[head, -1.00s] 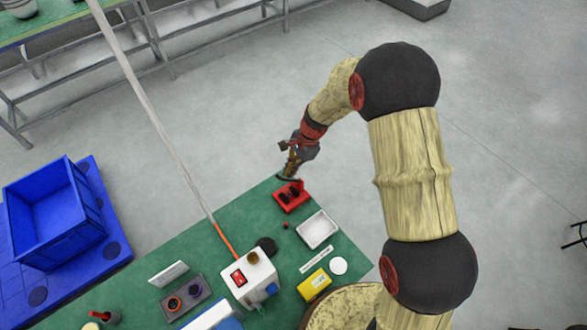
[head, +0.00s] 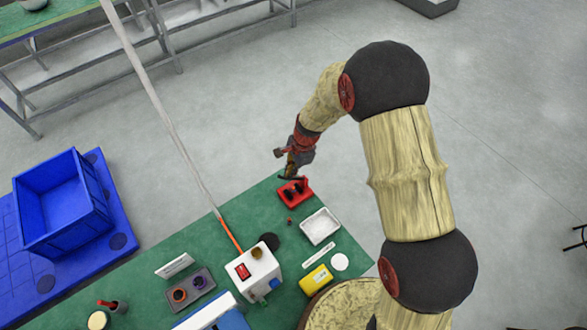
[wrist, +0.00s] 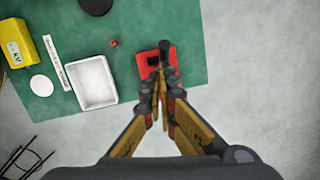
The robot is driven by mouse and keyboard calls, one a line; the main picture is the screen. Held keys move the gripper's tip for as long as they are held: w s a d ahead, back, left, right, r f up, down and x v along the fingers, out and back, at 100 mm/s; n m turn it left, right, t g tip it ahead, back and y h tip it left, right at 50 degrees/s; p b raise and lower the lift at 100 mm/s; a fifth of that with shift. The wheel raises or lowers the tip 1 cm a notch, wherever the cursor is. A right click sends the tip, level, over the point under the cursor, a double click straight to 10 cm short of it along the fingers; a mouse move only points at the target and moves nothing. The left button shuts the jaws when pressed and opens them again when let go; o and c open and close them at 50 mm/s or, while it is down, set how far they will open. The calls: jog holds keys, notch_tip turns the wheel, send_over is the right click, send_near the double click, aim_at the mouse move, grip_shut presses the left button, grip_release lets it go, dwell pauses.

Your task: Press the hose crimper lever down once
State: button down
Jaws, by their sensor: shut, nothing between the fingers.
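The hose crimper appears to be the small red device (head: 296,192) with black parts at the far corner of the green table; it also shows in the wrist view (wrist: 147,66). A dark upright bar on it, likely the lever (wrist: 164,52), stands beyond my fingertips. My gripper (head: 289,173) is shut and empty, just over the crimper's far edge. In the wrist view my gripper (wrist: 160,92) covers the near part of the crimper. I cannot tell whether the fingers touch the lever, or how far down the lever is.
A white tray (head: 320,227), a yellow box (head: 316,280) and a white machine (head: 254,272) with a red switch stand nearby on the green table (head: 150,290). A small red piece (wrist: 113,43) lies beside the crimper. A blue crate (head: 62,205) is at left.

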jog(key=s+a+f+h, duration=0.1)
jog(key=s+a+f, duration=0.3)
jog(key=f, duration=0.5)
jog(key=shift+s+a+f+t, duration=0.15)
jog(key=shift+a+t, duration=0.25)
jog(key=shift+a, duration=0.7)
